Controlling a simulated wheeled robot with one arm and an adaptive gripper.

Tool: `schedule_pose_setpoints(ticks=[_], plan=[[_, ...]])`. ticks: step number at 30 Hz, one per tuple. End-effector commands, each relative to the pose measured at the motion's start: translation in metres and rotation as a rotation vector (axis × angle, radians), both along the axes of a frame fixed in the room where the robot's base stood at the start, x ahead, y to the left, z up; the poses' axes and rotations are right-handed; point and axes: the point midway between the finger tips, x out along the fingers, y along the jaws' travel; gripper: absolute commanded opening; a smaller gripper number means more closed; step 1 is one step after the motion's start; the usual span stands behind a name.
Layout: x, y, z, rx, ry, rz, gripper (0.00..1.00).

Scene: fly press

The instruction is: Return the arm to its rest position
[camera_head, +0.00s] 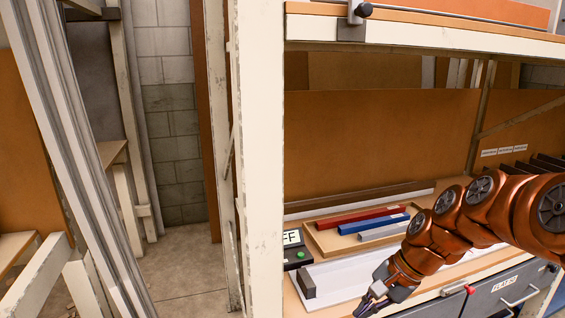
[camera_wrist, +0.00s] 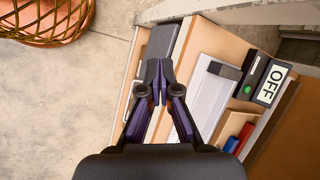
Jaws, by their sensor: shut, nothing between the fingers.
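My arm (camera_head: 465,215) is copper-coloured and reaches in from the right of the head view, over the front of the workbench. My gripper (camera_head: 370,298) is at the bench's front edge and points down and left. In the wrist view my gripper (camera_wrist: 157,92) has its dark, purple-sided fingers together at the tips, with nothing held. It hangs above the bench front, beside the white tray (camera_wrist: 208,92). The fingers look apart from the tray, though the exact height is hard to tell.
A wooden tray (camera_head: 322,240) holds red, blue and grey bars. A box with an OFF sign (camera_head: 291,238) stands at the bench's left end, behind a white tray (camera_head: 340,277) with a dark block (camera_head: 306,283). A white post (camera_head: 259,160) rises left.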

Motion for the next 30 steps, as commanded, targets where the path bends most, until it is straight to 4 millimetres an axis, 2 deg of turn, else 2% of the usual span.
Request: schedule_pose_setpoints(ticks=[3,8,13,18,24,30], plan=[[-0.04,0.015,0.006,-0.072,-0.015,0.151,0.0],[-0.093,0.022,0.006,-0.165,-0.022,0.339,0.0],[-0.148,0.019,0.005,-0.26,-0.02,0.525,0.0],[-0.199,0.007,0.001,-0.342,-0.006,0.69,0.0],[-0.24,-0.008,-0.004,-0.402,0.013,0.816,0.0],[-0.253,-0.014,-0.006,-0.42,0.021,0.859,0.0]])
